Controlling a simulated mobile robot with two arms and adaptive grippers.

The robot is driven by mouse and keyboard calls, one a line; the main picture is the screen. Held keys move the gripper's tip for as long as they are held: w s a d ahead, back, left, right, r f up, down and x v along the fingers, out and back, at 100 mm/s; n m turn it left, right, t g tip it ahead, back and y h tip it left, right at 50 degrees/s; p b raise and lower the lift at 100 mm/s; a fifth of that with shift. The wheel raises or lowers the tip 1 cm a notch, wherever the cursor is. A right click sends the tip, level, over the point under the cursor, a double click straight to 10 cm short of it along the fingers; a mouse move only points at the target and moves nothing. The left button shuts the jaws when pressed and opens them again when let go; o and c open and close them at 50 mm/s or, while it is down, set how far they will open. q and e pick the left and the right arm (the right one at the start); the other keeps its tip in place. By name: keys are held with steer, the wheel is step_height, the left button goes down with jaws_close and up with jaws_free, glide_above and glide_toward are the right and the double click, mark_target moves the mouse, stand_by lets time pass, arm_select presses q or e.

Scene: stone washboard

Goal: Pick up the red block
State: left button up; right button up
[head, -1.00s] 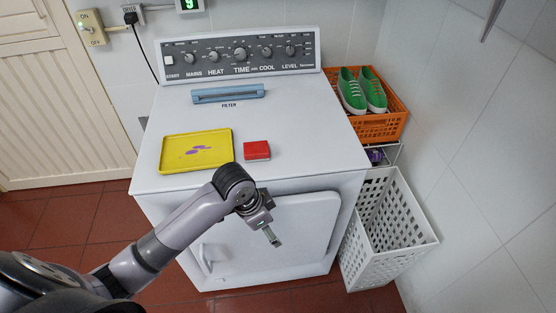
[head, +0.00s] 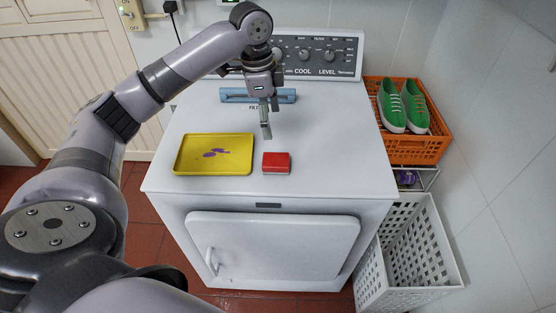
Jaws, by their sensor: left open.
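The red block (head: 276,163) lies on the white top of the dryer (head: 330,180), just right of the yellow tray. My left gripper (head: 266,132) points down above the dryer top, over and slightly behind the block as seen from the head. It is open and holds nothing; it appears apart from the block. Its two fingers overlap from this angle, so the gap between them is hard to see. My right gripper is not in view.
The yellow tray (head: 248,170) with purple marks lies left of the block. A blue filter handle (head: 235,95) and the control panel (head: 335,58) stand behind. An orange crate (head: 412,148) with green shoes and a white basket (head: 405,255) are on the right.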

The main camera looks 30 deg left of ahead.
arm_select(q)
steer(key=p, duration=0.2)
glide_above(275, 159)
step_height(275, 159, down, 9)
steer(key=shift+s+a+f, duration=0.1)
step_height(275, 159, down, 4)
steer(key=shift+f+p, duration=0.25)
steer(key=shift+p, duration=0.65)
steer(key=shift+f, duration=0.5)
steer(key=c, duration=1.2)
